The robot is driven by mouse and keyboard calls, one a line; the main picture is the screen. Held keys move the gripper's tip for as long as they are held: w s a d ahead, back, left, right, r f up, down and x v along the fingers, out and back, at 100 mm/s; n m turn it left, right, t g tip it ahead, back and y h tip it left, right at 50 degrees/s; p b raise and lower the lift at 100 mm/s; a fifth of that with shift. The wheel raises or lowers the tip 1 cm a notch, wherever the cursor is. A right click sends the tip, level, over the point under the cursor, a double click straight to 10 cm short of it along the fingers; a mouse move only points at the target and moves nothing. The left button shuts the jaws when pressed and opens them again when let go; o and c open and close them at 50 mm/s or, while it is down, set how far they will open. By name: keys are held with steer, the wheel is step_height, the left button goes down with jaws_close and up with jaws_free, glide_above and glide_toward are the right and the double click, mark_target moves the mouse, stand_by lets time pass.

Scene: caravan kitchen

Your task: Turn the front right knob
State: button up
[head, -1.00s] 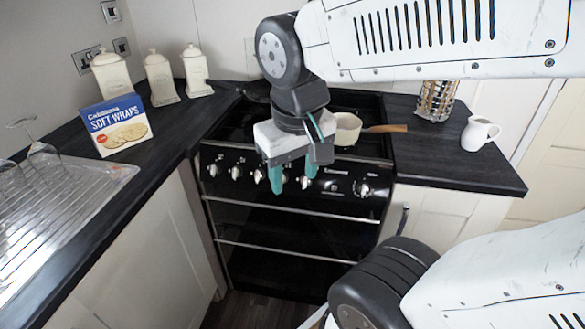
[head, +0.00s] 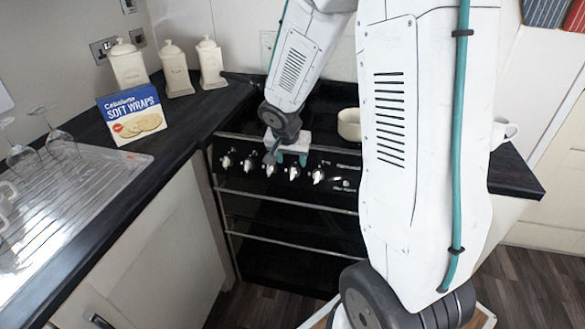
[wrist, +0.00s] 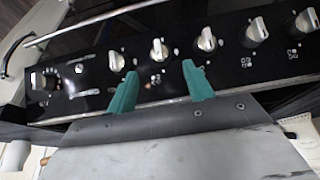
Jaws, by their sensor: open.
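Several silver stove knobs (head: 294,171) sit in a row on the black front panel of the cooker (head: 265,230); they also show in the wrist view (wrist: 158,50). Small markings stand beside them, too blurred to tell which is the front right knob. My gripper (head: 291,160) is open and empty at the panel, by the right part of the row. In the wrist view its two teal fingers (wrist: 160,70) point at the panel. One knob lies between their lines, just past the tips and apparently untouched. A separate dial (wrist: 42,82) is hidden behind my arm in the head view.
A cream pan (head: 349,124) stands on the hob behind the panel. A Soft Wraps box (head: 135,115) and cream canisters (head: 174,70) stand on the left worktop. A white jug (head: 503,133) is partly hidden by my arm. The floor before the cooker looks clear.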

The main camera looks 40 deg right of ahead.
mark_target(293, 168)
steer(key=x, duration=0.5)
steer(key=shift+d+f, duration=0.1)
steer(key=shift+f, duration=0.3)
steer(key=c, duration=1)
